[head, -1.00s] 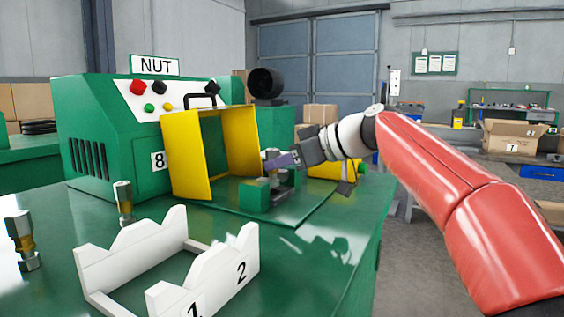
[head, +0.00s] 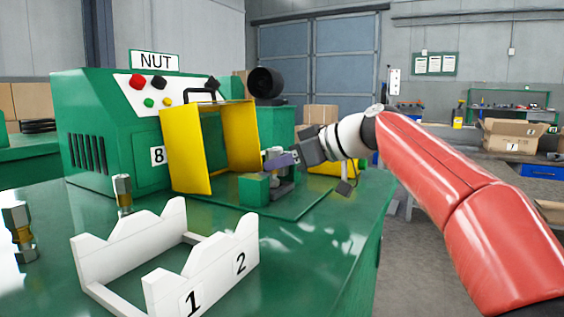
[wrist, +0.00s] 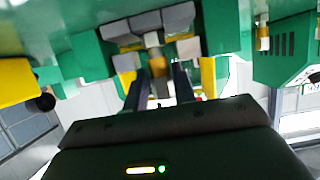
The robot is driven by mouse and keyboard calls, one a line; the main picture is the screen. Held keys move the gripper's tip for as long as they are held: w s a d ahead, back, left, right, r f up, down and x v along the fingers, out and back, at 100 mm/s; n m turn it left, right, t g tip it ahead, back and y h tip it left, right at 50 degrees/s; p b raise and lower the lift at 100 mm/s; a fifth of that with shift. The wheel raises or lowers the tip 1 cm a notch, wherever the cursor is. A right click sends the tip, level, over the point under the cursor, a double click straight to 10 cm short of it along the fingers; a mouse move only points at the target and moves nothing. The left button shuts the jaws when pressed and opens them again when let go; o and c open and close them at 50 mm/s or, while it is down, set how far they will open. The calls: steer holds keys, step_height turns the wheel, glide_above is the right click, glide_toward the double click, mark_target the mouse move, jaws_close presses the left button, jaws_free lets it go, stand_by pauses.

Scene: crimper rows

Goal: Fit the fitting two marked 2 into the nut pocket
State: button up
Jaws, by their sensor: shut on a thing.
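My gripper (head: 280,160) is over the small fixture in front of the green machine marked NUT. In the wrist view its two dark fingers (wrist: 160,80) are shut on a brass and grey fitting (wrist: 158,62). In the head view the fitting's grey top (head: 272,154) shows at the fingertips. Any 2 mark on it is not readable. The nut pocket appears to be among the grey blocks (wrist: 145,22) of the fixture, next to a green block (head: 254,190). The fitting's lower end is partly hidden, so I cannot tell how far it is in.
An open yellow guard (head: 185,155) stands close behind the fixture. A white rack (head: 205,275) marked 1 and 2 is empty at the front. Two other fittings stand upright on the green bench, one behind the rack (head: 122,194) and one at left (head: 20,235).

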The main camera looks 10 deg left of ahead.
steer(key=shift+f+b, duration=0.6)
steer(key=shift+f, duration=0.1)
steer(key=o, duration=1.1)
steer(key=shift+r, duration=0.1)
steer(key=shift+d, duration=0.15)
steer(key=v, duration=0.7)
steer(key=shift+s+d+r, duration=0.15)
steer(key=shift+d, duration=0.1)
